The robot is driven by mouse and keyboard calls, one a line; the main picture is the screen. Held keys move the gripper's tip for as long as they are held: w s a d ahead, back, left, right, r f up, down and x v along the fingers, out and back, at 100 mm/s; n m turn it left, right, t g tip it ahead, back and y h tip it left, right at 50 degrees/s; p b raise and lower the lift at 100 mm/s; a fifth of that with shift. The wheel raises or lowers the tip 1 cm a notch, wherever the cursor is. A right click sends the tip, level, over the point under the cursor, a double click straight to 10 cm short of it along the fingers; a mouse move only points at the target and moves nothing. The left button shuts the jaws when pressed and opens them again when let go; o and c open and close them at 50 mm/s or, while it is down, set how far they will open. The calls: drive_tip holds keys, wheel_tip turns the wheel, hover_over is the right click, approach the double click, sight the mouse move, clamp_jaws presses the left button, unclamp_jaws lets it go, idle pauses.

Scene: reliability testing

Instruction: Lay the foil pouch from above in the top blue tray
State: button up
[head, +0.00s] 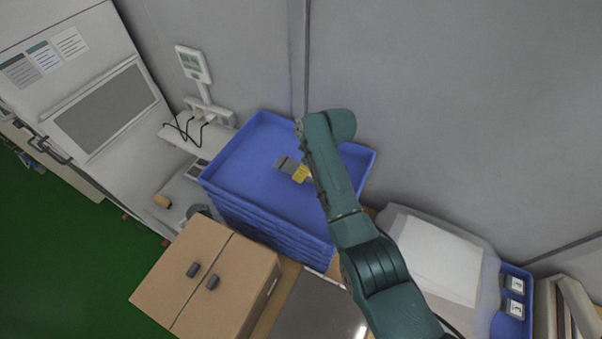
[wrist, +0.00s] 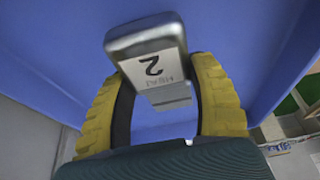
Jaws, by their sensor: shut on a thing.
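The foil pouch (wrist: 145,45) is silver-grey with a white label marked "2". My gripper (wrist: 155,78) is shut on it, with the yellow fingers curving along its two sides in the wrist view. In the head view the pouch (head: 286,164) and the yellow fingers of my gripper (head: 301,174) show over the inside of the top blue tray (head: 243,165). The tray sits on a stack of similar blue trays. I cannot tell whether the pouch touches the tray floor. My arm hides part of the tray's right side.
A cardboard box (head: 205,275) with two dark grey items on top stands in front of the stack. A white scale display (head: 193,64) stands behind it on the left. A wall runs behind. A blue bin (head: 507,322) with labelled pouches is at the right, beside a pale machine (head: 440,255).

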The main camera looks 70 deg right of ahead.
drive_tip(key=shift+f, duration=1.8)
drive_tip(key=shift+f, duration=0.1)
drive_tip(key=o, duration=1.1)
drive_tip(key=v, duration=1.2)
